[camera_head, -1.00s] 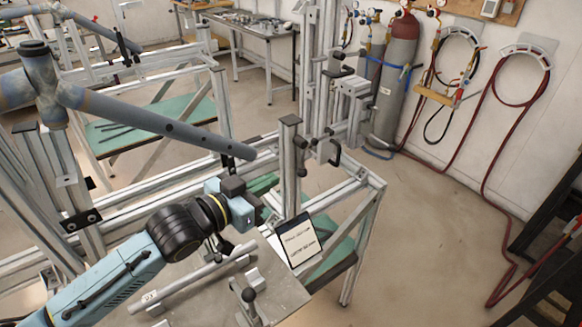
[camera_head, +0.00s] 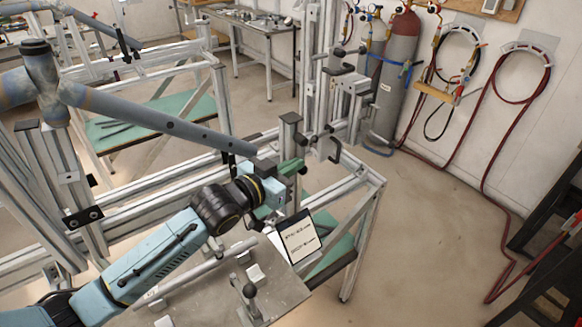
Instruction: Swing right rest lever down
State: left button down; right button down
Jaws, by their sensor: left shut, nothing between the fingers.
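The jig's upright post (camera_head: 290,125) stands at the centre, with a dark C-shaped fitting (camera_head: 332,148) on its right side. I cannot tell for sure which part here is the right rest lever. My left gripper (camera_head: 291,168) is shut and empty. It is close to the post, below the end of the grey tube (camera_head: 150,124), and partly covers the post. A small green part shows at its tip. Whether it touches the fitting cannot be told. My right gripper is not in view.
Below my left arm lies a metal plate (camera_head: 290,292) with a bar (camera_head: 195,270), a ball-knob lever (camera_head: 250,292) and a sign card (camera_head: 300,240). Frame rails surround the post. Gas cylinders (camera_head: 395,80) and hoses line the wall.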

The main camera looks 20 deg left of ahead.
pick_arm(q)
jog(key=shift+w+d+f+t+b, duration=0.1)
jog(key=shift+w+d+t+b, duration=0.25)
jog(key=shift+b, duration=0.5)
jog(key=shift+s+a, duration=0.1)
jog(key=shift+a, duration=0.05)
jog(key=v, duration=1.4)
jog(key=shift+a+p, duration=0.15)
jog(key=shift+p, duration=0.25)
